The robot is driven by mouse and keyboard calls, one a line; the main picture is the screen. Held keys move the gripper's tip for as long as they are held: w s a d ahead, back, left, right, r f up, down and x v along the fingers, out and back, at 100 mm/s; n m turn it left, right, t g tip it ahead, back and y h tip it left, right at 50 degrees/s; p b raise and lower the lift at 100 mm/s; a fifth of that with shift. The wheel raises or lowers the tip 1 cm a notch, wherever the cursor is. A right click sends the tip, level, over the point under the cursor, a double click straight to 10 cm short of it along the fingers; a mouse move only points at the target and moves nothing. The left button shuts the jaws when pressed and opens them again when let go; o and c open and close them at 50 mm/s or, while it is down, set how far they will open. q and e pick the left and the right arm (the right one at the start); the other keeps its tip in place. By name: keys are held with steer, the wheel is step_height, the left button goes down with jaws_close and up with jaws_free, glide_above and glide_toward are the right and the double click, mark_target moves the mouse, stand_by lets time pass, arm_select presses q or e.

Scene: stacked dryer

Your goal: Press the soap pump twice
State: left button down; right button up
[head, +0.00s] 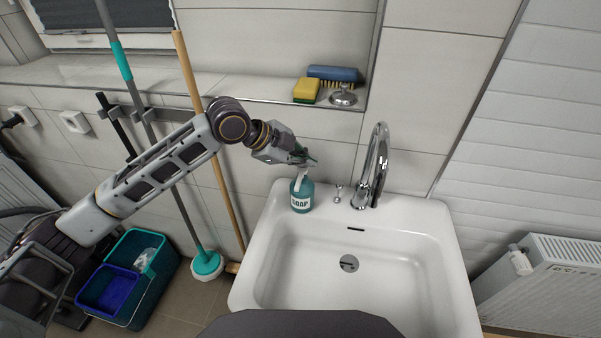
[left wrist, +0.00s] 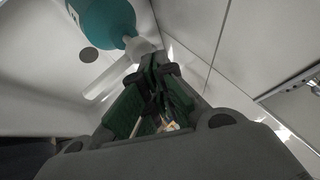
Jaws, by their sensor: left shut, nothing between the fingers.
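The soap bottle (head: 302,195) is teal with a white label reading SOAP and a white pump (head: 301,176) on top. It stands upright on the back left corner of the white sink (head: 262,245). My left gripper (head: 306,161) is shut and empty, right above the pump head, partly covering it. I cannot tell whether they touch. In the left wrist view the shut fingers (left wrist: 160,75) are beside the white pump (left wrist: 138,48), with the teal bottle (left wrist: 103,18) beyond. My right gripper is not in view.
A chrome faucet (head: 375,165) rises right of the bottle. A sponge (head: 306,90) and a blue brush (head: 333,74) lie on the ledge above. Mop and broom handles (head: 215,160) lean left of the sink. Buckets (head: 128,277) stand on the floor. A radiator (head: 550,285) is at right.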

arm_select(q)
steer(key=shift+f, duration=0.45)
stand_by(0.3)
steer(key=shift+f, duration=0.45)
stand_by(1.0)
steer(key=shift+r, duration=0.1)
steer(key=shift+r+p, duration=0.75)
steer(key=shift+p, duration=0.35)
